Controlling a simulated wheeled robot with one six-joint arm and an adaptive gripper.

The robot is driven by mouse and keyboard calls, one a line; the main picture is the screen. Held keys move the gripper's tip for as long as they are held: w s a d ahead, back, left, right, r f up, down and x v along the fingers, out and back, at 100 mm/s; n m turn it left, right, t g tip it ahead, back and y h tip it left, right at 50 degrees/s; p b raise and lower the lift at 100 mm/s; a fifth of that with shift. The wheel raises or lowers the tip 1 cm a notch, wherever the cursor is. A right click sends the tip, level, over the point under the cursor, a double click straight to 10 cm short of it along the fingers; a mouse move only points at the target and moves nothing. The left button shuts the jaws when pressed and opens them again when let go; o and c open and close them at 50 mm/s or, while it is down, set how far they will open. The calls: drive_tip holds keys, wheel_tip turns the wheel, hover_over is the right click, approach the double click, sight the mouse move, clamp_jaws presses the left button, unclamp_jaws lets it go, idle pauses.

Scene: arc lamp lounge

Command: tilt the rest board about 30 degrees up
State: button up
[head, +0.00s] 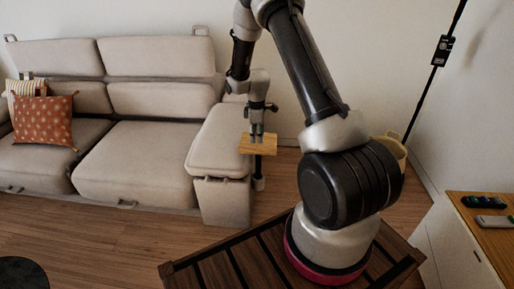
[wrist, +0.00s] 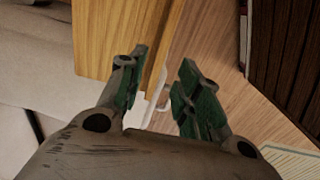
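The rest board (head: 258,148) is a small light-wood board beside the sofa's right armrest, and it looks close to level in the head view. In the wrist view the board (wrist: 105,35) fills the upper left, with its edge running down between my fingers. My gripper (head: 257,134) is at the board from above. In the wrist view my gripper (wrist: 162,85) is open, with a clear gap between its green-padded fingers. The left finger overlaps the board; the right finger is past its edge. I cannot tell whether either finger touches it.
The beige sofa (head: 140,165) stands at the left, its armrest (head: 212,150) close beside the board. A dark slatted table (head: 215,272) is in front. A white cabinet with a wooden top (head: 485,236) stands at the right. Wood floor (head: 120,240) is clear before the sofa.

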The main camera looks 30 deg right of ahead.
sight(257, 148)
wheel_tip(257, 148, down, 7)
drive_tip(key=shift+w+d+r, duration=0.1)
drive_tip(key=shift+w+r, duration=0.05)
drive_tip(key=shift+c, duration=0.2)
clamp_jaws()
